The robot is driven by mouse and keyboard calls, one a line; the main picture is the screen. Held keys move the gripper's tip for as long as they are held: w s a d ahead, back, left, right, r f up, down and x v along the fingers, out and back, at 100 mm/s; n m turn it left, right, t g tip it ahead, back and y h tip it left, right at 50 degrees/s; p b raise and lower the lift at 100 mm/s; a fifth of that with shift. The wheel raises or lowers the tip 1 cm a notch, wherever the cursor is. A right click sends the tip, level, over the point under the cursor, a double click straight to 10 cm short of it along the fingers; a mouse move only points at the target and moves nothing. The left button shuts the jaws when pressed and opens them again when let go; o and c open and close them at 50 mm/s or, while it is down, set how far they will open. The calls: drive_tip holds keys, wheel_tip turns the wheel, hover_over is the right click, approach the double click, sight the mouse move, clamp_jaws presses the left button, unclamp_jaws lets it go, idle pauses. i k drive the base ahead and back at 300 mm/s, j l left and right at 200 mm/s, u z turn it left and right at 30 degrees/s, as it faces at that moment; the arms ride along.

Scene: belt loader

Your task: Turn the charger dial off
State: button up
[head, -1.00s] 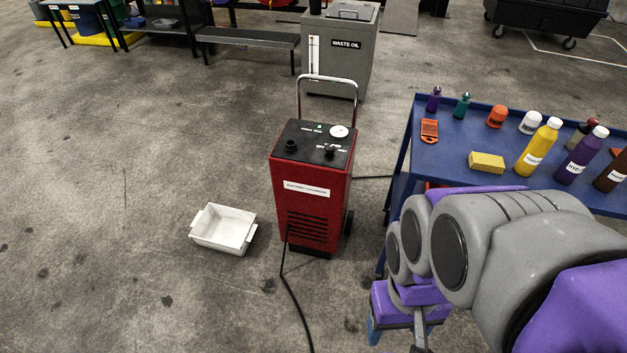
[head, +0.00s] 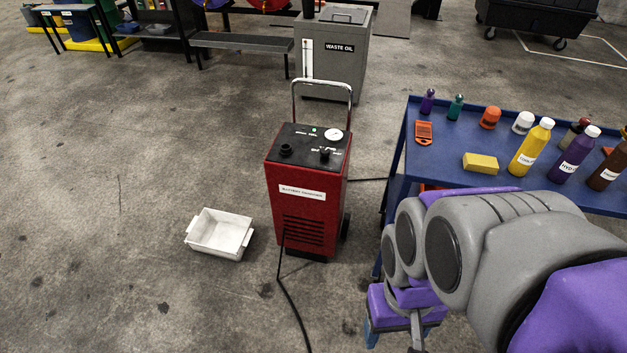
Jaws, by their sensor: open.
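The red battery charger (head: 307,215) stands upright on the floor left of the blue cart. Its black top panel carries a black knob (head: 286,149) at the left and a smaller black dial (head: 324,154) with white lettering beside it at the right. The dial's pointer is too small to read. A small green light (head: 314,130) and a round white gauge (head: 333,134) sit behind them. My gripper (head: 394,335) is low at the bottom edge, right of the charger and apart from it. It is open, and its lower end is partly cut off by the frame.
The blue cart (head: 450,137) with several bottles and a yellow block stands close behind my arm. A white tray (head: 219,232) lies left of the charger. A black cable (head: 284,300) runs along the floor. A waste oil bin (head: 338,70) stands behind.

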sight(325, 152)
drive_tip(key=i+l, duration=0.4)
drive_tip(key=i, duration=0.2)
drive_tip(key=i+l, duration=0.4)
drive_tip(key=i, duration=0.15)
drive_tip(key=i+u, duration=0.05)
